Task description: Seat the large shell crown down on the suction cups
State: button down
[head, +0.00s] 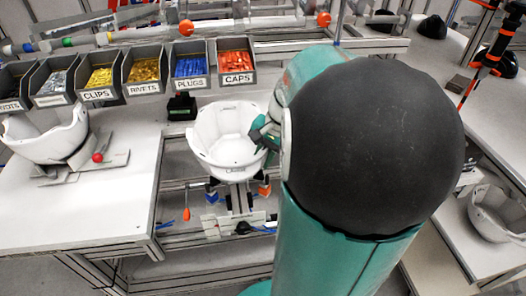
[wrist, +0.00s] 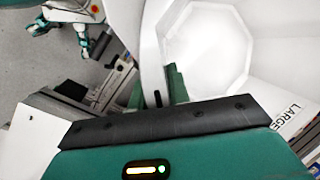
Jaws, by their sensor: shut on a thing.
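The large shell (head: 226,138) is white, with lettering on its front, and hangs crown down with its open side up. My gripper (head: 262,135) is shut on the right side of its rim. In the wrist view the shell's white inside (wrist: 207,45) fills the upper right, with a green finger (wrist: 176,84) against the wall. Below the shell stands a fixture (head: 236,222) with blue and orange blocks. The suction cups are mostly hidden under the shell, and I cannot tell whether its crown touches them.
Another white shell (head: 50,135) rests on a stand on the left table (head: 60,205). Labelled bins (head: 140,72) line the back. A white shell (head: 497,213) lies at the far right. A dark device (head: 182,106) stands just behind the large shell.

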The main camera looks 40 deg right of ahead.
jog(key=c, duration=1.2)
grip_release()
jog(key=shift+f, duration=0.1)
jog(key=shift+c, duration=0.2)
jog(key=v, duration=1.3)
jog(key=shift+r, duration=0.4)
jog(key=a+n, duration=0.2)
jog(key=a, duration=0.2)
jog(key=w+a+n, duration=0.1)
jog(key=a+n, duration=0.1)
jog(key=a, duration=0.3)
jog(key=a+f+n+t+h, duration=0.1)
jog(key=a+n, duration=0.1)
jog(key=a, duration=0.3)
jog(key=shift+w+n, duration=0.2)
jog(key=shift+n, duration=0.1)
jog(key=s+a+f+n+t+h, duration=0.1)
jog(key=s+a+f+n+t, duration=0.1)
jog(key=a+n, duration=0.5)
jog(key=s+a+f, duration=0.1)
jog(key=a, duration=0.4)
jog(key=shift+n+h, duration=0.3)
